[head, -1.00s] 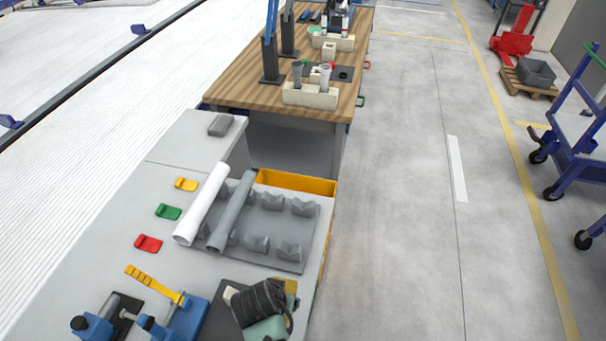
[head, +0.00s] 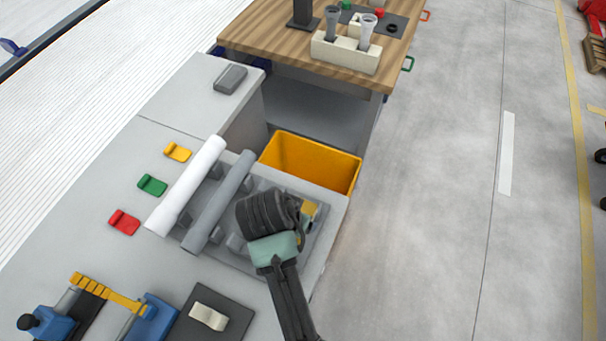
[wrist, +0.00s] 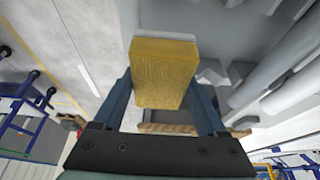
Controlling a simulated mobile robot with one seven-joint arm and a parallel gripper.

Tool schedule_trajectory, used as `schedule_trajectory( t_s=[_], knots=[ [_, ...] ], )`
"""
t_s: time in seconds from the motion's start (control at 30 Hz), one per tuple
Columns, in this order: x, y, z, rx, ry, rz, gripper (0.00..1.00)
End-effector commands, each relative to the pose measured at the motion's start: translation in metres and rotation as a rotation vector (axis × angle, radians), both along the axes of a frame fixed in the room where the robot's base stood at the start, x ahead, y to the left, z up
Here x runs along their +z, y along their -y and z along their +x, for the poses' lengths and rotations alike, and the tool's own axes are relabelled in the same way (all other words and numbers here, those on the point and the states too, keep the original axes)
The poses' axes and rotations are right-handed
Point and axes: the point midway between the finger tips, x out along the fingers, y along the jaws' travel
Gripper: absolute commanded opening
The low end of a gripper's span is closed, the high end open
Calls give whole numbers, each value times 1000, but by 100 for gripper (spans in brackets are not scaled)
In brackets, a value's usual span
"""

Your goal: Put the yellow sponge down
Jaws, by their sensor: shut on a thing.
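My gripper (wrist: 161,100) is shut on the yellow sponge (wrist: 163,75), which sits between its two fingers in the wrist view. In the head view, the sponge (head: 309,209) shows only as a small yellow patch beside the dark wrist of my arm. The rest of it is hidden. My gripper is over the right part of the grey rack (head: 236,262) with its several cradles. I cannot tell how high the sponge is above the rack.
A white pipe (head: 187,186) and a grey pipe (head: 218,201) lie on the rack's left side. An open yellow bin (head: 312,160) stands behind the rack. Red (head: 124,222), green (head: 152,185) and yellow (head: 177,152) clips lie left. A dark plate (head: 190,327) with a white block is in front.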

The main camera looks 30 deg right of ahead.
Motion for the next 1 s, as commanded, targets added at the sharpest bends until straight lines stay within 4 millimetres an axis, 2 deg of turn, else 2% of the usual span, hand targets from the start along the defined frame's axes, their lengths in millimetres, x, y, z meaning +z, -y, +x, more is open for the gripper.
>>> schedule_trajectory(
  t_s=[0.2,0.47,0.6,0.73,1.0],
  knots=[
    [-38,0,-2,-2,-7,2,30],
    [-68,0,-1,-1,-3,1,30],
    [-88,-1,-1,0,-4,1,30],
    [-98,0,-1,-1,0,1,30],
    [-99,-1,-1,0,-1,1,30]
  ],
)
